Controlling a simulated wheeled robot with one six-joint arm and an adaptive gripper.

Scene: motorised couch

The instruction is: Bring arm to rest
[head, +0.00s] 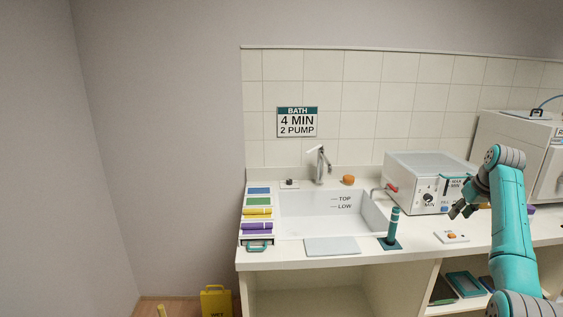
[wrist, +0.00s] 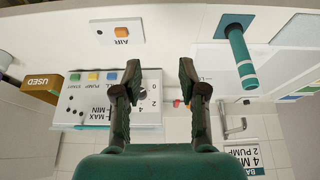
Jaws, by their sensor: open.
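My teal arm (head: 509,215) rises at the right of the head view, bends at an elbow and reaches back over the counter. My gripper (head: 462,209) hangs at its end, in front of the white control box (head: 403,195). In the wrist view my gripper (wrist: 160,76) has its two dark fingers spread well apart, with nothing between them. The control box (wrist: 85,101) shows behind and to the left of the fingers there. My gripper appears above the counter; its exact height is unclear.
A sink (head: 300,222) is left of the gripper, with a tap (head: 320,165) behind. A teal upright handle (head: 393,225) and an orange-button plate (head: 451,237) stand near the front. A larger white machine (head: 510,135) is behind my arm. Coloured packs (head: 257,213) line the left.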

